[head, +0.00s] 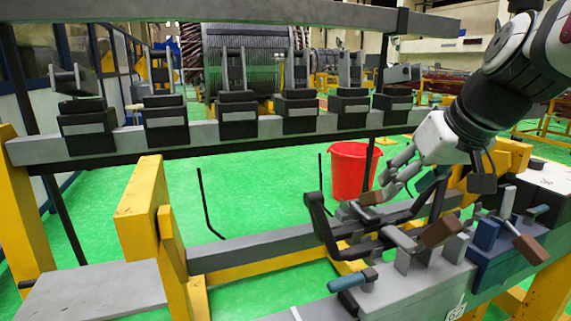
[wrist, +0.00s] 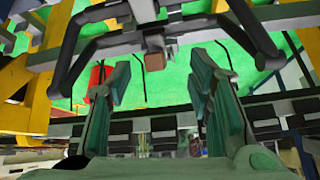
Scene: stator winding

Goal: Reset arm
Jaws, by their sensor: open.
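My gripper (head: 396,178) is at the right in the head view, at the end of my arm that comes in from the upper right. It hangs just above the grey fixture (head: 400,290) with its clamps and brown and blue handles. In the wrist view my gripper (wrist: 160,100) shows two green-tinted fingers spread wide apart with nothing between them. A black curved clamp bar (head: 322,225) stands left of and below the gripper. A small brown handle (head: 372,197) is close to the fingertips; I cannot tell whether they touch.
A grey rail with several black blocks (head: 165,120) runs across the back. A yellow post (head: 140,210) stands at the left. A red bucket (head: 350,170) is on the green floor (head: 260,195) behind the fixture. Clamp handles (head: 528,248) stick up at the right.

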